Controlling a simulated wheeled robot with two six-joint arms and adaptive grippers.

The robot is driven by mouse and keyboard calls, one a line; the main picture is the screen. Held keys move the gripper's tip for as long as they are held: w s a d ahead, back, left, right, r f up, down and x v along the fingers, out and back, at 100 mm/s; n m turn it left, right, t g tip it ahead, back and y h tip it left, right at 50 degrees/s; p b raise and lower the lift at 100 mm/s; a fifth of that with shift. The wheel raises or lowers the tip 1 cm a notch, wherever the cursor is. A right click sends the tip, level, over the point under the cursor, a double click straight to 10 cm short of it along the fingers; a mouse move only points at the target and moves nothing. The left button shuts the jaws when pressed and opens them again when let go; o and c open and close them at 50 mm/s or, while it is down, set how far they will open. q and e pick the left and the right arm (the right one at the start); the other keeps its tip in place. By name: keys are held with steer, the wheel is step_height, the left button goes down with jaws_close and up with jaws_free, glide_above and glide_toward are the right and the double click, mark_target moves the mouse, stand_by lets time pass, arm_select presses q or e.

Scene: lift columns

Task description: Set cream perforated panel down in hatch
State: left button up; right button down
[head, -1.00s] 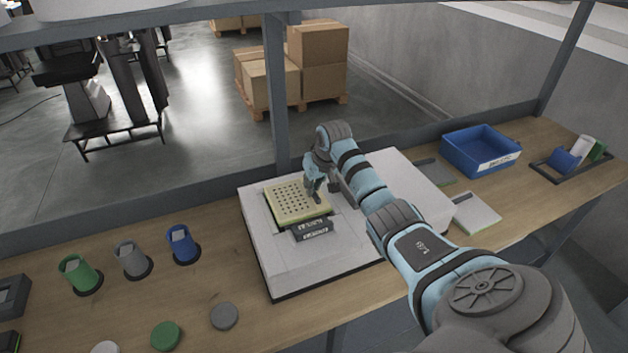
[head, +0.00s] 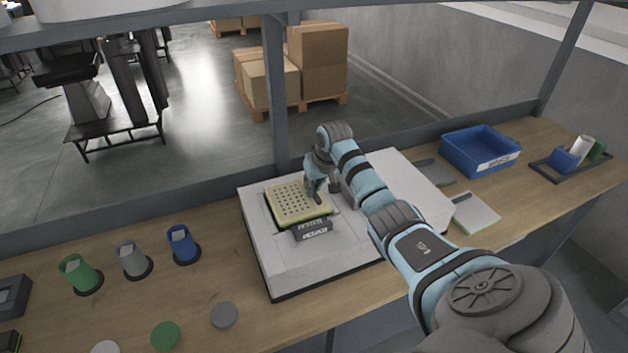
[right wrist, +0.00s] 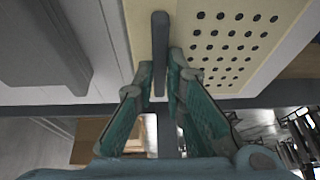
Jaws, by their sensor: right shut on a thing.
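The cream perforated panel (head: 297,203) lies over the opening in the top of the white block (head: 270,258), tilted a little in the head view. Whether it is seated in the hatch cannot be told, as the opening's edges are mostly covered. My right gripper (head: 315,192) is at the panel's right edge. In the right wrist view the gripper (right wrist: 168,92) is shut on a grey upright bar, the panel's handle (right wrist: 160,50), beside the panel's rows of holes (right wrist: 228,35). My left gripper is not in view.
A dark labelled piece (head: 312,229) sits just in front of the panel. Green, grey and blue cups (head: 183,244) stand left of the block. A blue bin (head: 480,150) and a white-topped pad (head: 476,213) are on the right. A shelf post (head: 275,90) rises behind.

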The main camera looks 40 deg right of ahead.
steer(key=shift+f, duration=0.5)
stand_by(0.8)
steer(key=c, duration=1.6)
jaws_free()
steer(key=shift+o, duration=0.2)
steer(key=shift+r, duration=0.1)
steer(key=shift+r, duration=3.4)
